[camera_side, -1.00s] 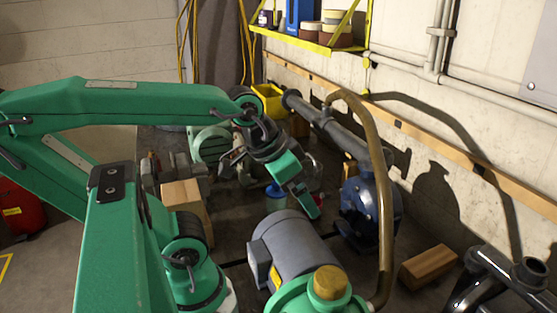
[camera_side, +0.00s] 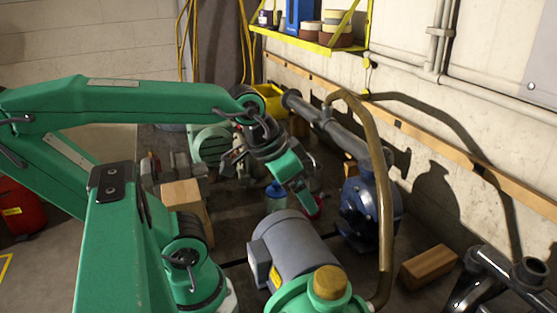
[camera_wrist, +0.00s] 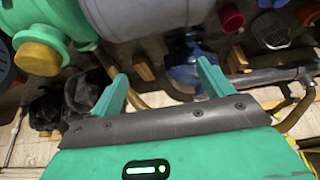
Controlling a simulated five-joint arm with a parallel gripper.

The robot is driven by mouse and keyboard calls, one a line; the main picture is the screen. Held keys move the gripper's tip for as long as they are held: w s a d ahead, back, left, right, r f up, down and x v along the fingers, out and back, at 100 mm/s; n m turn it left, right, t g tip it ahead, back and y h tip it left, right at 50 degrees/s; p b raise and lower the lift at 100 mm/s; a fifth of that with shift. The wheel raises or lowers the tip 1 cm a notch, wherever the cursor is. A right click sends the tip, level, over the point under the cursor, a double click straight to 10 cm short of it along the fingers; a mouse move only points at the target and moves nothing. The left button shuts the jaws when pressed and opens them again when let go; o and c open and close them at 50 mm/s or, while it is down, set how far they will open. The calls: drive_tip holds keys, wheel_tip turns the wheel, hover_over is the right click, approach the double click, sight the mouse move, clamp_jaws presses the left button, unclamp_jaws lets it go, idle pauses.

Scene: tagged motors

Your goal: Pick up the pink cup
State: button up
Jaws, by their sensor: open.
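The pink cup, which looks pinkish red, is small in the side view (camera_side: 315,207), on the floor partly behind my gripper's fingers. In the wrist view the cup (camera_wrist: 231,19) is at the top, right of centre, beyond the fingertips and apart from them. My gripper (camera_side: 300,194) hangs above the floor in the side view, pointing down and to the right. In the wrist view my gripper (camera_wrist: 161,72) has its two green fingers spread, with nothing held between them.
A blue cup (camera_side: 277,196) stands left of the fingers. A grey motor (camera_side: 295,248) is in front, and a dark blue pump (camera_side: 365,208) is to the right. A bent brass pipe (camera_side: 385,210) rises beside the motor. A wooden block (camera_side: 428,266) lies at the right.

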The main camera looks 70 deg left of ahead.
drive_tip(key=w+a+f+m+g, duration=0.3)
drive_tip(key=w+a+f+m, duration=0.1)
drive_tip(key=w+a, duration=0.6)
drive_tip(key=shift+w+a+f+m+g, duration=0.45)
drive_tip(key=shift+w+a+f, duration=0.55)
drive_tip(key=shift+a+f, duration=1.2)
drive_tip(key=shift+w+a+f+m+g, duration=0.45)
drive_tip(key=shift+w+a+f, duration=0.5)
drive_tip(key=shift+a+f, duration=1.3)
drive_tip(key=shift+w+a+f+m+g, duration=0.45)
drive_tip(key=shift+w+a+f, duration=0.7)
drive_tip(key=shift+f, duration=1.9)
drive_tip(key=shift+s+a, duration=0.15)
drive_tip(key=shift+a+f, duration=0.1)
drive_tip(key=shift+f, duration=2.5)
drive_tip(key=c, duration=1.1)
